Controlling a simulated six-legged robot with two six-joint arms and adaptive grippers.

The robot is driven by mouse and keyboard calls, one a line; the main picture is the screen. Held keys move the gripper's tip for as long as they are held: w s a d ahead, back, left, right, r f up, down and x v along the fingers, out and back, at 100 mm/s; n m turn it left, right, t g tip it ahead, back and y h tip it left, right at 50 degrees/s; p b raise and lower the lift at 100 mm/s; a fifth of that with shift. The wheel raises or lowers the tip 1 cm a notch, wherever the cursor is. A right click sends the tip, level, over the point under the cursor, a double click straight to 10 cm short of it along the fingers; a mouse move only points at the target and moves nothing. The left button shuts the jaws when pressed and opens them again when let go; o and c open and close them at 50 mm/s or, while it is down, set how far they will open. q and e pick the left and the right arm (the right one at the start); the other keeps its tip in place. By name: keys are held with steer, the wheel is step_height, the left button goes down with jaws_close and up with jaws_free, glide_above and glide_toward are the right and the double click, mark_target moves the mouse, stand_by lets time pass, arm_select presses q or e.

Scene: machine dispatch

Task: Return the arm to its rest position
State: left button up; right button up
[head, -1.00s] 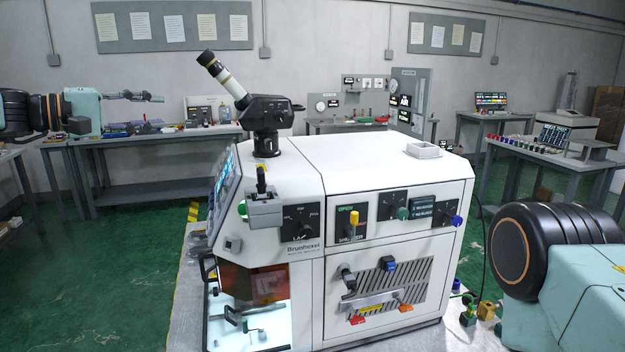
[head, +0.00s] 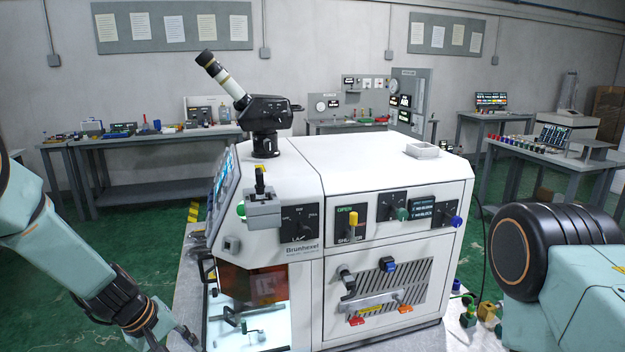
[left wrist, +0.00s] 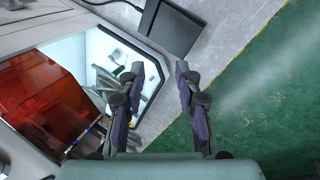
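My left arm comes in at the left of the head view and reaches down to the bottom edge, where its gripper is partly cut off by the frame. In the left wrist view my left gripper (left wrist: 157,100) has its two fingers apart with nothing between them. It hangs beside the machine's lit chamber opening, over the grey floor plate. My right arm (head: 560,265) shows at the lower right of the head view as a black joint and a teal link. Its gripper is out of view.
The white machine (head: 390,165) stands in the middle, with an eyepiece scope (head: 265,112) on top and knobs on its front. Its orange window (head: 253,281) is above the lit chamber. Benches (head: 150,140) line the back wall. Green floor (head: 120,235) is open at left.

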arm_select(q)
steer(key=s+f+m+g+y, duration=0.1)
steer(key=s+f+g+y, duration=0.1)
steer(key=s+f, duration=0.65)
steer(key=s+d+f+m, duration=0.1)
steer(key=s+m, duration=0.1)
steer(key=s, duration=0.7)
steer(key=s+d+f+m+g+y, duration=0.1)
steer(key=s+m, duration=0.2)
steer(key=s, duration=0.7)
steer(key=s+d+f+m, duration=0.1)
steer(key=s+d+m, duration=0.1)
steer(key=s, duration=0.7)
step_height(320, 180, down, 23)
steer(key=b, duration=2.3)
steer(key=shift+a, duration=0.3)
